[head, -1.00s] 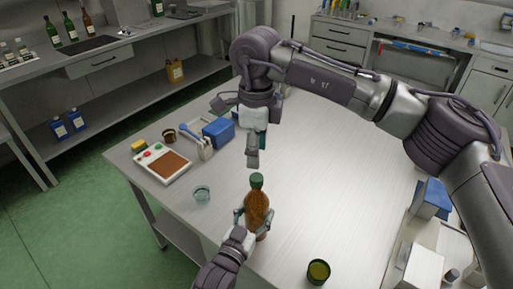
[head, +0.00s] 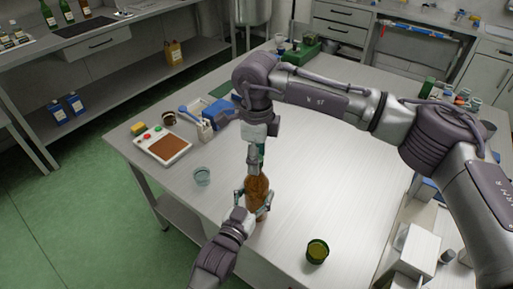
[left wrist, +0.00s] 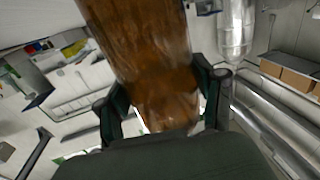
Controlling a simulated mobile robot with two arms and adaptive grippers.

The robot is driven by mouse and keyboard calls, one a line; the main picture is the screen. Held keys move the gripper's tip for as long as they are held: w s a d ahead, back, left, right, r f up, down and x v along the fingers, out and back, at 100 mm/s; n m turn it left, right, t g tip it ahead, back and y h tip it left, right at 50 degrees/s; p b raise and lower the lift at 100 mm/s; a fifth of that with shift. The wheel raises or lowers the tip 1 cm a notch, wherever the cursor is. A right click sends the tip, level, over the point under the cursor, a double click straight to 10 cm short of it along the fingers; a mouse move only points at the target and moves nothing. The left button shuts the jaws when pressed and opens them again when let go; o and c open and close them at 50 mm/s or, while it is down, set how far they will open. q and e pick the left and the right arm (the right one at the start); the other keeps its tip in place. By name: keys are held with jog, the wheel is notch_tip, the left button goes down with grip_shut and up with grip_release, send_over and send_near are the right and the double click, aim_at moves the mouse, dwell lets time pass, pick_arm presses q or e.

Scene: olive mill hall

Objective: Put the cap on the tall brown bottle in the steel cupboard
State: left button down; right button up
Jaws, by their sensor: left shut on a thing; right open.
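The brown bottle (head: 257,190) is upright at the front of the steel table. My left gripper (head: 254,202) is shut around its body; whether its base touches the table is hard to tell. In the left wrist view, the brown bottle body (left wrist: 155,60) fills the space between the fingers. My right gripper (head: 257,168) is open and points down at the bottle's top from above. Its fingers hide the neck and the green cap, so I cannot tell whether they touch the cap.
A white device with a brown panel (head: 169,149) and a blue box (head: 218,112) are at the left. The table's middle right is clear.

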grip_shut()
dwell(0.3)
jog(key=shift+o, duration=0.8)
grip_release()
notch_tip(320, 180, up, 12)
pick_arm(q)
jog(key=shift+c, duration=0.3)
grip_release()
